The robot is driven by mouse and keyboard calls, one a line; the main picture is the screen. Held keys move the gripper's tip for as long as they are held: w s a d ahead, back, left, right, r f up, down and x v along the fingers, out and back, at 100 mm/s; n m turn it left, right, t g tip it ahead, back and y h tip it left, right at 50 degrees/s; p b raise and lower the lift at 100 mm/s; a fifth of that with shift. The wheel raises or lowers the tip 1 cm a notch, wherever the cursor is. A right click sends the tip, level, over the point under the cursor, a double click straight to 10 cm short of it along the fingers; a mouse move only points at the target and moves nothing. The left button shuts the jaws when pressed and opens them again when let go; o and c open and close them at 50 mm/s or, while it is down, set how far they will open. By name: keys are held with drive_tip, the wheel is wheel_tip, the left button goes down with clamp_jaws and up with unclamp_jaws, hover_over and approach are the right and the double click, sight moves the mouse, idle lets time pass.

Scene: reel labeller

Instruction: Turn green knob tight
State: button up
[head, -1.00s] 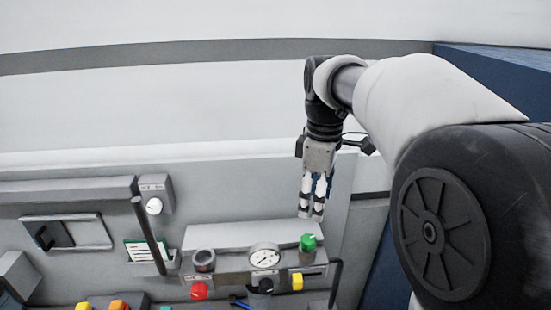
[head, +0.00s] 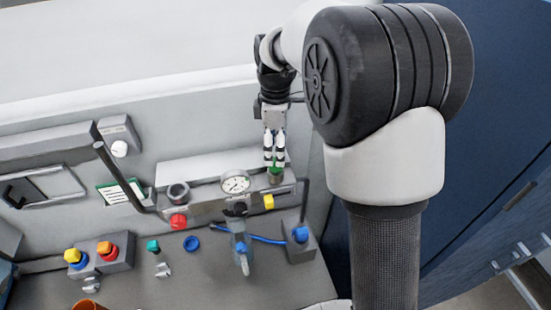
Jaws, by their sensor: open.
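The green knob (head: 275,170) sits on top of the right end of the grey regulator block (head: 205,205), beside the round dial gauge (head: 236,183). My gripper (head: 274,163) points down at the knob from above. Its fingers are open, with their tips at the knob's upper part, which they partly hide. I cannot tell whether the fingertips touch the knob.
A yellow knob (head: 268,202) and a red knob (head: 178,222) are on the block's front. A blue knob (head: 300,234) on a grey box stands to the right. A dark rod (head: 118,171) rises at left. Orange and yellow buttons (head: 106,248) stand front left.

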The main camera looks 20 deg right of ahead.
drive_tip(key=shift+f, duration=2.2)
drive_tip(key=c, duration=1)
drive_tip(key=shift+c, duration=0.2)
